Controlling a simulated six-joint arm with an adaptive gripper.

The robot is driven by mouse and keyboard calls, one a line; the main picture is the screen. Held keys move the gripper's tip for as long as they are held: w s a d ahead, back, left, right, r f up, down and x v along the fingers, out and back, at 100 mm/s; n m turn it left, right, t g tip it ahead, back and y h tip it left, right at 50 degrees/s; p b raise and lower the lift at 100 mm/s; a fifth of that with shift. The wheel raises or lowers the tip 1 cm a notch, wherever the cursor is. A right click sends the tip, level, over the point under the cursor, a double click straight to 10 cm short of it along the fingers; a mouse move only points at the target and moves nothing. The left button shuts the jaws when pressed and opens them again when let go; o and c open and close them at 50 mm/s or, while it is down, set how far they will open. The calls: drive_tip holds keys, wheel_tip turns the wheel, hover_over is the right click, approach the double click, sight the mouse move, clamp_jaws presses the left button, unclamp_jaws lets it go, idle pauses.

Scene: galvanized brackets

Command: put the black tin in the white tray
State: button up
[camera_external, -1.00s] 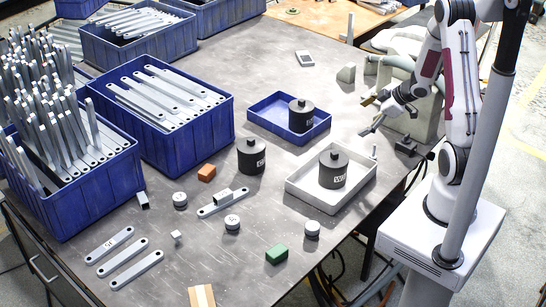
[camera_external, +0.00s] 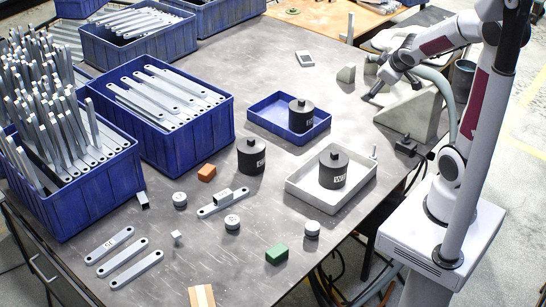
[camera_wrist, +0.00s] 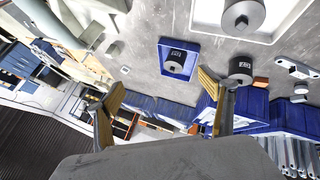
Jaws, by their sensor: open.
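A black tin (camera_external: 333,170) with a white label and a knob on top stands upright inside the white tray (camera_external: 300,202). In the wrist view this tin (camera_wrist: 243,16) and part of the tray (camera_wrist: 285,27) show at the top edge. A second black tin (camera_external: 251,157) stands on the bare table, left of the white tray. A third black tin (camera_external: 301,115) stands in the blue tray (camera_external: 262,122). My gripper (camera_external: 372,78) is raised near the table's far right side, away from all three tins. Its fingers are apart and empty in the wrist view (camera_wrist: 162,88).
Blue crates of metal brackets (camera_external: 165,130) fill the left side. An orange block (camera_external: 206,173), a green block (camera_external: 277,255), small round weights (camera_external: 232,222) and loose flat brackets (camera_external: 130,252) lie in front. Grey angled blocks (camera_external: 412,112) stand near my gripper.

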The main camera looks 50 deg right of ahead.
drive_tip(key=s+a+r+m+y, duration=0.1)
drive_tip(key=s+a+r+y, duration=0.1)
drive_tip(key=s+a, duration=0.6)
drive_tip(key=s+a+r+m+g+y, duration=0.1)
drive_tip(key=s+a+r+y, duration=0.1)
drive_tip(key=s+a, duration=0.6)
drive_tip(key=shift+s+a+r+m+g, duration=0.3)
drive_tip(key=shift+s+a+r, duration=0.15)
drive_tip(key=shift+a, duration=0.2)
